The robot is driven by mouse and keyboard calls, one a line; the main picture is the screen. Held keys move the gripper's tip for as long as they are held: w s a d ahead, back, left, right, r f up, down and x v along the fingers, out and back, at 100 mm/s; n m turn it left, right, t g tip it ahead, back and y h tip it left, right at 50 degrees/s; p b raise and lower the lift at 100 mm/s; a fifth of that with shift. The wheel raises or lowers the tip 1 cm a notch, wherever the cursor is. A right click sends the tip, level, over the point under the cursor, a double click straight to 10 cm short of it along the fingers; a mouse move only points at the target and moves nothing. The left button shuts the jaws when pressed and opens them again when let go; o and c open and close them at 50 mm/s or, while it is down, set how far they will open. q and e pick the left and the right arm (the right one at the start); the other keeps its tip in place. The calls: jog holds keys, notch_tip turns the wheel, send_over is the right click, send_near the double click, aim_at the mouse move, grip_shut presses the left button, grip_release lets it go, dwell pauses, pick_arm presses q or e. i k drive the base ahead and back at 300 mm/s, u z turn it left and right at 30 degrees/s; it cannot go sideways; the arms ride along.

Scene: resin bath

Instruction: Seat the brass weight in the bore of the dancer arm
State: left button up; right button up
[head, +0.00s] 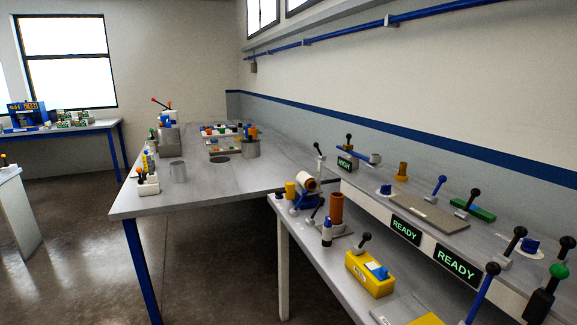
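A brass-coloured stepped cylinder (403,171), which looks like the brass weight, stands upright on the raised shelf at the right. To its left, a blue bar with a grey cylindrical end (375,158) looks like the dancer arm. The cylinder stands apart from this grey end. Any bore in the grey end is too small to make out. Neither of my grippers is in view.
The raised shelf carries several levers, a grey plate (430,213) and READY signs (405,230). The lower bench holds a copper-coloured tube (336,208) and a yellow box (369,274). The long table (215,185) has clear space in front.

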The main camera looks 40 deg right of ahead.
aim_at(374, 159)
jog(key=z, duration=0.2)
jog(key=i, duration=1.8)
jog(key=z, duration=1.35)
jog(key=i, duration=0.95)
jog(key=z, duration=0.7)
